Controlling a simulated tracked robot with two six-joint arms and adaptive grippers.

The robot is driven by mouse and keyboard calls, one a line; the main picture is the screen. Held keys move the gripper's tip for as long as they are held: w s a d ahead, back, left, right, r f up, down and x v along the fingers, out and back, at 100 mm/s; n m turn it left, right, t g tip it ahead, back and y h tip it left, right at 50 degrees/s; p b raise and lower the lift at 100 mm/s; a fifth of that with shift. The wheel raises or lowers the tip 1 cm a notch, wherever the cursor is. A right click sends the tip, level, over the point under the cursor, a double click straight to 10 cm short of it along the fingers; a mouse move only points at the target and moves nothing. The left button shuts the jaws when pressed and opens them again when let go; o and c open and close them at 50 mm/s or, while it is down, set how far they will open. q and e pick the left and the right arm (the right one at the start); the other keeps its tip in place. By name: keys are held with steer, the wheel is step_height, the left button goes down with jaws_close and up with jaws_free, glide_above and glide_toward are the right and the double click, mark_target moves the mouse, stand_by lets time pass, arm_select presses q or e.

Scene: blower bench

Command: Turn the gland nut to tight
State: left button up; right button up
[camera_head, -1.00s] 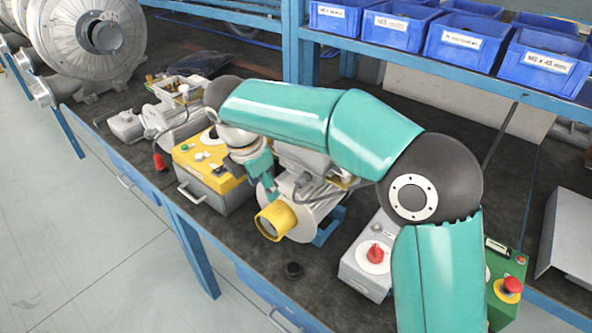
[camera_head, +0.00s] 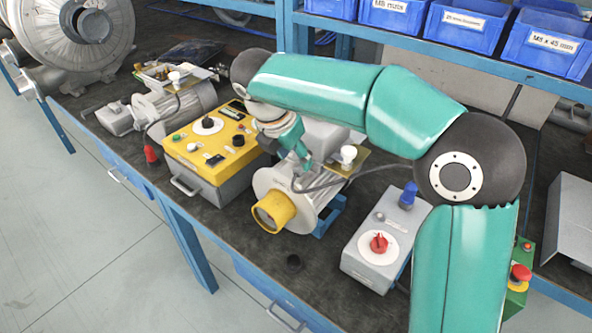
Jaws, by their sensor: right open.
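The blower motor (camera_head: 318,205), grey and finned with a yellow ring on its front end, lies on the bench. A dark cable (camera_head: 365,178) runs from beside my gripper to the right, behind my arm. A white capped fitting (camera_head: 348,154) stands on the plate at the motor's top right. I cannot tell for sure which part is the gland nut. My right gripper (camera_head: 306,162) is open, pointing down at the top of the motor near the cable's end. I cannot tell whether it touches anything. My left gripper is not in view.
A yellow-topped control box (camera_head: 215,155) stands left of the motor. A grey box (camera_head: 378,250) with a red knob and a blue fitting stands right. Blue bins (camera_head: 455,35) line the shelf. The front bench strip is mostly clear.

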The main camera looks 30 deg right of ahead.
mark_target(299, 168)
steer(key=x, duration=0.5)
